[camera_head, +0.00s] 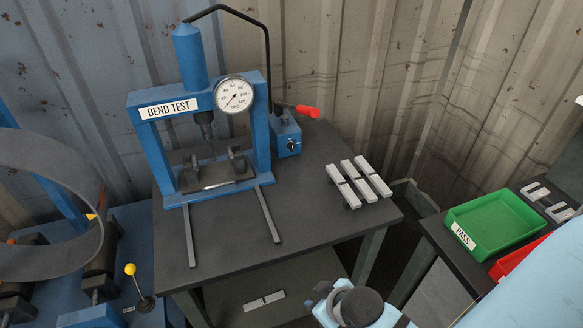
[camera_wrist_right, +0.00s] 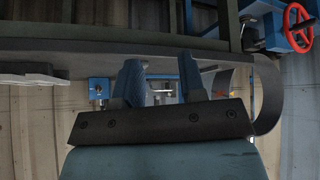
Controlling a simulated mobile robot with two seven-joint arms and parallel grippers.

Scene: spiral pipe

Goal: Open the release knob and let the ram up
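The blue bend-test press (camera_head: 198,105) stands on the dark table, with its ram (camera_head: 206,125) over the lower supports (camera_head: 216,172). A round dial gauge (camera_head: 234,95) is on its frame. To its right is the blue pump box (camera_head: 287,135) with a red-gripped lever (camera_head: 308,111) and a dark release knob (camera_head: 291,147) on its front. In the head view my right wrist is at the bottom, well away from the knob. The pump box seems to show in the wrist view (camera_wrist_right: 98,88). My left gripper is not in view.
Several pale metal bars (camera_head: 360,180) lie on the table right of the press. Another bar (camera_head: 263,300) lies on the shelf below. A green PASS tray (camera_head: 494,224) and a red tray (camera_head: 515,257) are on the right. The front of the table (camera_head: 315,215) is clear.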

